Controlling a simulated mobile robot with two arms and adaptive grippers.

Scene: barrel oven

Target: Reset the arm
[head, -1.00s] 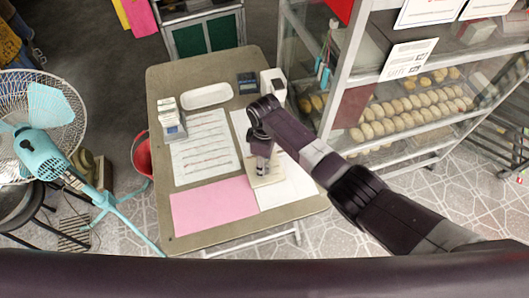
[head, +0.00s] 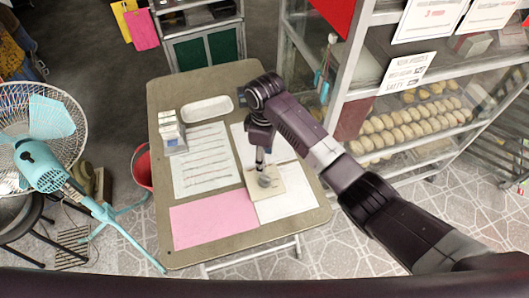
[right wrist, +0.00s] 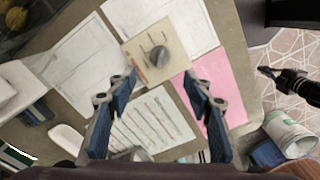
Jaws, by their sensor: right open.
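My right arm reaches in from the right in the head view, over the table (head: 213,83). My right gripper (head: 261,163) points down above a small cream board (head: 252,189) with a round grey piece (head: 265,181) on it. In the right wrist view my right gripper (right wrist: 160,82) is open, with its blue pads wide apart and nothing between them. The board (right wrist: 136,51) and the grey piece (right wrist: 160,56) show beyond the fingertips, apart from them. My left gripper does not show in the head view.
Printed sheets (head: 203,160), a pink sheet (head: 213,218), a white tray (head: 207,109) and a small box stand (head: 171,133) are on the table. A glass case of buns (head: 403,124) stands close at right. A fan (head: 42,165) and red bucket (head: 142,168) are at left.

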